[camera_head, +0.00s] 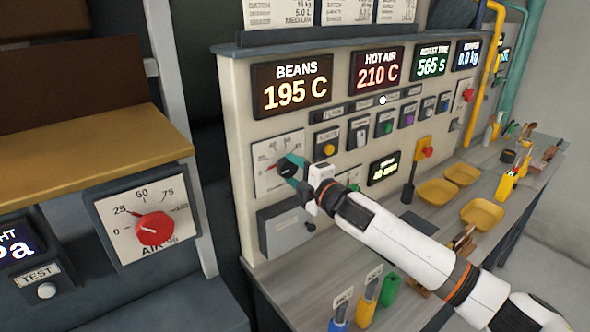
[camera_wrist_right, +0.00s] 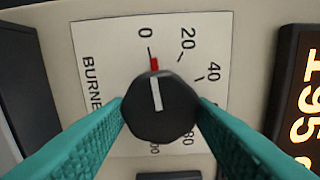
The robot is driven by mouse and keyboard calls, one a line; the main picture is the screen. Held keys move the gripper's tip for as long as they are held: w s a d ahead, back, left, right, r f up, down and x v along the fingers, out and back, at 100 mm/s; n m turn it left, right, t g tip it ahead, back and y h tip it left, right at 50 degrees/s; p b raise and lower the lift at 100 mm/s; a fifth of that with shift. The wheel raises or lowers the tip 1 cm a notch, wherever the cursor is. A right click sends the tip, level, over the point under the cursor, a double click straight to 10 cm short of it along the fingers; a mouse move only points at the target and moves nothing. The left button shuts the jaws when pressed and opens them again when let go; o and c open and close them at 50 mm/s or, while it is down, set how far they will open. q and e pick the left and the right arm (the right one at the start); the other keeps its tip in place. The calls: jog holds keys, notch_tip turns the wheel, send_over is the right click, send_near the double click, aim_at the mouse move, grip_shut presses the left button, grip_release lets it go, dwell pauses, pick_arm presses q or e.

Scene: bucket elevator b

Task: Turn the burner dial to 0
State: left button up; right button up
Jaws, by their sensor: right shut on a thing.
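The burner dial is a dark round knob (camera_wrist_right: 160,108) with a white line and a red pointer tip, on a white scale plate (camera_wrist_right: 100,70) lettered BURNER. The pointer lies at or very close to the 0 tick in the right wrist view. The teal fingers of my right gripper (camera_wrist_right: 161,106) are shut on the knob from both sides. In the head view the same plate (camera_head: 264,158) is on the panel's left part, with my right gripper (camera_head: 290,167) at it, hiding most of the knob. My left gripper is not in view.
Lit displays, including BEANS 195 C (camera_head: 292,86) and HOT AIR 210 C (camera_head: 378,70), sit above the dial. A separate AIR dial (camera_head: 153,228) with a red knob is at the left. Yellow trays (camera_head: 482,214) stand on the bench at right. A grey box (camera_head: 286,228) sits below the dial.

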jog(key=shift+n, duration=0.4)
jog(key=o, duration=1)
jog(key=shift+s, duration=0.1)
jog(key=shift+b+v, duration=1.4)
jog(key=shift+v, duration=4.55)
jog(key=shift+f, duration=0.1)
